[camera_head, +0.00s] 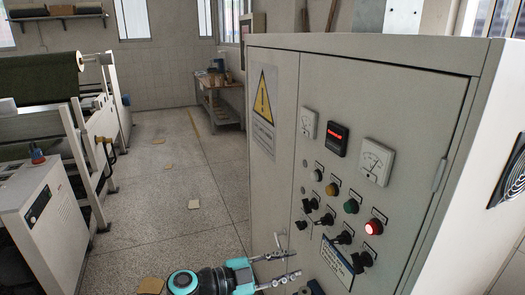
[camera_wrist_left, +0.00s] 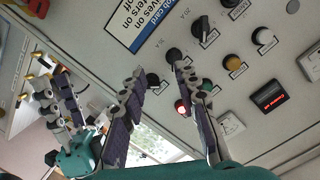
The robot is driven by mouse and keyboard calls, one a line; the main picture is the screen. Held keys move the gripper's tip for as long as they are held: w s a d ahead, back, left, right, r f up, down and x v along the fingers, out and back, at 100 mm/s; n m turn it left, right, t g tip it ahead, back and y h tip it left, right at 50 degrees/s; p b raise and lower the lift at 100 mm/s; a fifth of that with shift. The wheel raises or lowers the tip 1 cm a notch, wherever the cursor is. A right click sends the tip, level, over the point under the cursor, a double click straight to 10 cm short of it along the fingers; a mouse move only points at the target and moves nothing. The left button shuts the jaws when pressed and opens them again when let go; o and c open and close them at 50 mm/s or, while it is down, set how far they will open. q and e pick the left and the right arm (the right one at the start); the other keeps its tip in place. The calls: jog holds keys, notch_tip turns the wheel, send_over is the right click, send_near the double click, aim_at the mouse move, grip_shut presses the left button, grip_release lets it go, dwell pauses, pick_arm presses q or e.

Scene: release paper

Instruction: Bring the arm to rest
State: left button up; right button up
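My left gripper (camera_head: 291,263) is at the bottom of the head view, in front of the lower part of the control cabinet (camera_head: 285,60). Its two fingers are spread apart with nothing between them. In the left wrist view the open fingers (camera_wrist_left: 160,72) point at the panel's black rotary switches (camera_wrist_left: 201,27); contact cannot be judged. My right gripper (camera_wrist_left: 65,100) shows at the left of the left wrist view, close beside the left one; its opening is unclear. Only a small dark part shows near the bottom edge of the head view.
The panel has meters (camera_head: 376,161), a red digital display (camera_head: 337,138), a lit red button (camera_head: 373,227) and several switches. A machine (camera_head: 45,215) stands at the left. A workbench (camera_head: 220,98) stands at the back.

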pick_arm(q)
jog(key=s+a+f+n+y, duration=0.3)
jog(key=s+a+n+y, duration=0.1)
jog(key=a+n, duration=0.3)
jog(key=s+a+f+n+y, duration=0.4)
jog(key=a+n+y, duration=0.2)
jog(key=a, duration=0.3)
jog(key=s+a+f+n+t+y, duration=0.1)
jog(key=s+a+f+n+y, duration=0.3)
jog(key=a+n, duration=0.4)
jog(key=shift+s+a+y, duration=0.45)
jog(key=shift+a+y, duration=0.1)
jog(key=shift+y, duration=0.05)
jog(key=shift+f, duration=0.1)
dwell(1.3)
